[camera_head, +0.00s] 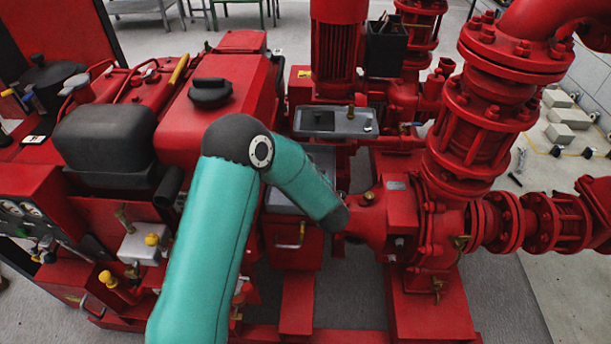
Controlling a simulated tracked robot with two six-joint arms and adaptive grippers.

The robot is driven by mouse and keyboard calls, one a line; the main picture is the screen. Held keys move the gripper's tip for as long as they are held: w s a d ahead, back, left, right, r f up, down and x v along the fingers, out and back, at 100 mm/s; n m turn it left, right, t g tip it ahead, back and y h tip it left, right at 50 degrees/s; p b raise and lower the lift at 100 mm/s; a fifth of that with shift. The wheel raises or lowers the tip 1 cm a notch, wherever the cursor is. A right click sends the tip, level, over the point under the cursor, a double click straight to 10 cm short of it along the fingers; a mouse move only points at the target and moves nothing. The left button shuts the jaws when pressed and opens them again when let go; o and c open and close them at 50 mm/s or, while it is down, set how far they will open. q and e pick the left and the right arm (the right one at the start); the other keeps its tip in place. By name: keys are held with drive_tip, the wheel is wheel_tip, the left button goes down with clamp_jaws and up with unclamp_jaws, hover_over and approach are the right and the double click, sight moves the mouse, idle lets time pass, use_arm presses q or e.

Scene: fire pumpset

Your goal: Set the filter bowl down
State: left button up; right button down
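I cannot make out the filter bowl for certain. A grey tray (312,133) sits in the middle of the pumpset. A small brass-coloured part and a pale small piece are at its right end; I cannot tell what they are. My teal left arm comes up from the bottom, bends at a black elbow and reaches down to the right, ending in front of the red pump casing (370,215). The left gripper itself does not show, so what it holds is hidden. My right arm and gripper are not in view.
A black open box (387,47) with tools stands behind the tray, beside the red finned motor (338,45). Red flanged pipework (480,120) rises at the right. The red engine with a black cover (105,135) fills the left. Grey blocks (568,117) lie at the far right.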

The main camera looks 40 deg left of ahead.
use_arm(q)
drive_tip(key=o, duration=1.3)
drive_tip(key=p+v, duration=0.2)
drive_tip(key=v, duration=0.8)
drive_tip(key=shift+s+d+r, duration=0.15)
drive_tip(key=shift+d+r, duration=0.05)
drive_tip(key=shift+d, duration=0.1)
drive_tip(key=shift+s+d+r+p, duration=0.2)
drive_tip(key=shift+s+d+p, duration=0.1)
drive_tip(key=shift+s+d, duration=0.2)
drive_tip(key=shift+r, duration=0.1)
